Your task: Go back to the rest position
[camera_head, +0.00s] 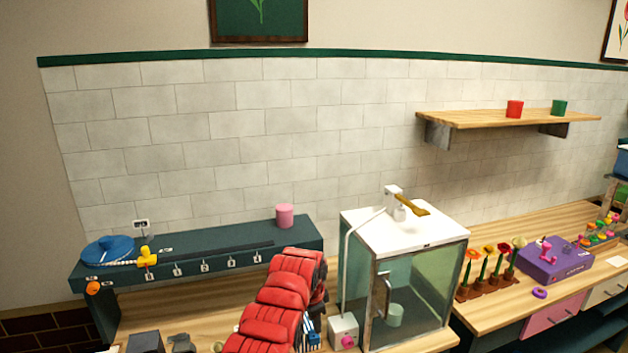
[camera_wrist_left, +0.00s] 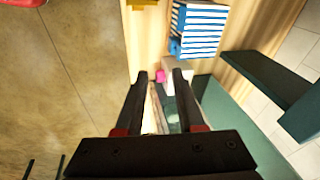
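My left arm shows in the head view as a red padded arm (camera_head: 280,305) over the wooden counter; its fingers cannot be made out there. In the left wrist view my left gripper (camera_wrist_left: 160,78) is open, with its two dark fingers apart and nothing held between them. Beyond the fingertips is a white box with a pink knob (camera_wrist_left: 160,76); the box (camera_head: 343,330) also shows in the head view, right of the arm. My right gripper is in neither view.
A glass cabinet (camera_head: 425,285) with a white top stands right of my arm. A teal raised shelf (camera_head: 200,262) runs behind it. A blue-striped block (camera_wrist_left: 200,30) is on the counter. Flowers in a holder (camera_head: 487,285) and a purple box (camera_head: 553,262) stand farther right.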

